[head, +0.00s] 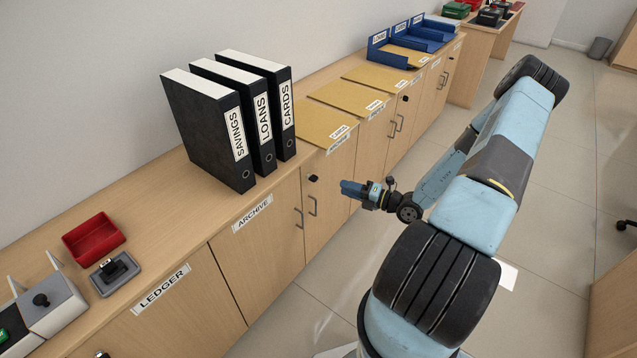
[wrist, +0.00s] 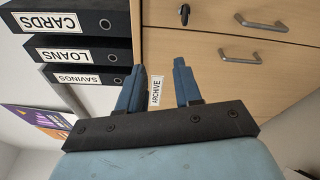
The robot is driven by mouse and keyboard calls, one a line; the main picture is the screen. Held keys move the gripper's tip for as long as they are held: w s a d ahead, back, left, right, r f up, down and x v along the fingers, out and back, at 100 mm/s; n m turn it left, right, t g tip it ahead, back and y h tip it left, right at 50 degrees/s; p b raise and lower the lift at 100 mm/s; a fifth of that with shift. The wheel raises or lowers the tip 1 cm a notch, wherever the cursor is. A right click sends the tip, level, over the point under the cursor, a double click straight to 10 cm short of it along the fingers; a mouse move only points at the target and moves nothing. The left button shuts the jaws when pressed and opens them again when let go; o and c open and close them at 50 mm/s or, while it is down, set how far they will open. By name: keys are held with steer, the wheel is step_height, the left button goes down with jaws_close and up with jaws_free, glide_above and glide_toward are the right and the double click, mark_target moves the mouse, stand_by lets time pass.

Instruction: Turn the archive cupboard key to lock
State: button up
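The archive cupboard (head: 255,270) has pale wood doors, an ARCHIVE label on its top edge and two metal bar handles. A small black key (head: 313,178) sits high on its right door, above the handles. The key also shows at the top of the wrist view (wrist: 184,13), beyond the fingertips; its exact angle is too small to tell. My gripper (head: 348,188) is in front of the cupboard, to the right of the key and apart from it. In the wrist view my gripper (wrist: 159,66) is open, with two blue fingers and nothing between them.
Black binders (head: 210,130) stand on the counter above the cupboard. Yellow folders (head: 325,123) lie to their right, with blue trays (head: 405,45) farther along. Another dark key (head: 405,98) is on a door farther right. The floor (head: 320,305) before the cupboard is clear.

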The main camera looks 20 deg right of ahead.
mark_target(316, 181)
step_height(316, 181, down, 5)
steer(key=d+m+t+h, duration=0.1)
steer(key=m+t+h, duration=0.15)
steer(key=m, duration=0.25)
steer(key=x, duration=1.3)
steer(key=shift+w+a+r, duration=0.15)
steer(key=shift+w+a, duration=0.1)
steer(key=shift+w, duration=0.05)
jaws_close()
steer(key=shift+a, duration=0.15)
steer(key=shift+s, duration=0.1)
